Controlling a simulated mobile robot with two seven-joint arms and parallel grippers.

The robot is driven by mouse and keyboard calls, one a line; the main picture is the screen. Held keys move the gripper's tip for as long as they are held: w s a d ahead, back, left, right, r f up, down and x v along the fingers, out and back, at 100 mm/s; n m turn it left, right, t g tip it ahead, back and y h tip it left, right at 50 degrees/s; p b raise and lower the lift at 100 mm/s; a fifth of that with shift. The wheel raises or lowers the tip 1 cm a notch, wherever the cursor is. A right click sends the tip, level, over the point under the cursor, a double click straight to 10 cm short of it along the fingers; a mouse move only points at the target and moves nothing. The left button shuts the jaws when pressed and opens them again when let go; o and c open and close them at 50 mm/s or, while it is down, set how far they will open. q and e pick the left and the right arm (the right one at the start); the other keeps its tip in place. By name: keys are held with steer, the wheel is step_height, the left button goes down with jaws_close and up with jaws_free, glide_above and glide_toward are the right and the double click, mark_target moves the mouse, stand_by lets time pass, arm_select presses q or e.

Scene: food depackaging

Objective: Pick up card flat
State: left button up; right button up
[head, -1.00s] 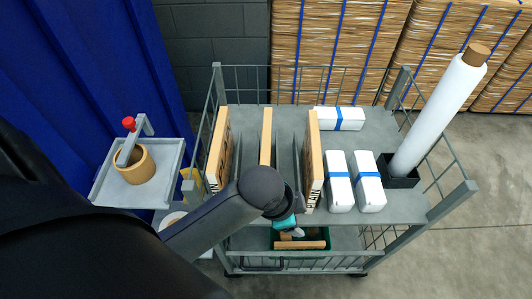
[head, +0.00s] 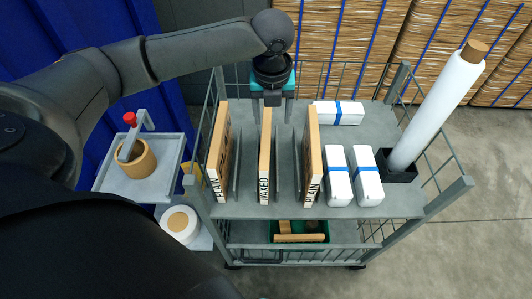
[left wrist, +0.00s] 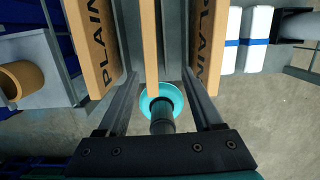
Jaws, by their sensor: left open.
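Card flats stand upright on edge in a row on the cart's shelf. A left one (head: 218,155) and a right one (head: 313,155) are marked PLAIN, and a middle one (head: 265,160) is marked WAXED. My left gripper (head: 272,104) is open and points down at the back end of the middle flat. In the left wrist view, the gripper's fingers (left wrist: 160,76) are spread, with a teal suction cup (left wrist: 173,90) between them, and the middle flat (left wrist: 149,45) lies ahead, between two PLAIN flats. Contact cannot be told. My right gripper is not in view.
Thin grey dividers (head: 284,160) stand between the flats. White blue-banded packs (head: 368,180) and a tall white roll (head: 440,112) are to the right. Wire rails edge the cart. A side tray (head: 108,184) with a brown pot is at the left.

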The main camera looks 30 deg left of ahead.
mark_target(266, 133)
arm_select(q)
steer(key=shift+m, duration=0.3)
steer(key=f, duration=0.3)
steer(key=w+a+f, duration=0.1)
steer(key=f, duration=0.1)
steer(key=a+f, duration=0.1)
steer(key=f, duration=0.2)
steer(key=shift+w+a+f+b, duration=0.25)
steer(key=shift+w+f+b, duration=0.05)
steer(key=shift+w+b, duration=0.1)
steer(key=shift+w+a+f, duration=0.2)
steer(key=shift+w+f, duration=0.05)
steer(key=shift+f, duration=0.6)
steer(key=shift+w+a+f, duration=0.2)
steer(key=shift+f, duration=0.7)
steer(key=shift+w+a+f, duration=0.2)
steer(key=shift+w+f, duration=0.05)
steer(key=shift+f, duration=0.6)
jaws_close()
steer(key=shift+r, duration=0.1)
